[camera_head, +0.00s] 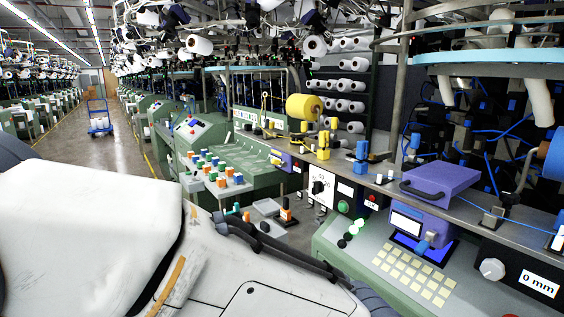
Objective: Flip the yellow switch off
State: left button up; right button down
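A yellow upright block-like part (323,147) stands on the grey machine shelf, right of centre. It may be the yellow switch, but it is too small to tell its position. A smaller yellow part (277,124) sits to its left, partly behind other parts. A large white arm of mine fills the lower left and bottom. Neither gripper's fingertips can be made out, and nothing of mine touches the yellow parts.
A blue upright part (361,157) and a purple box (440,180) stand on the shelf. Below are a white dial panel (320,188), a green button (343,207) and a keypad (415,275). A yellow spool (304,107) hangs above. A floor aisle runs at left.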

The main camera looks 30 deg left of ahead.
aim_at(283, 164)
jog(key=u, duration=0.05)
jog(key=k, duration=0.55)
jog(key=u, duration=0.45)
jog(key=i, duration=1.45)
jog(key=z, duration=0.1)
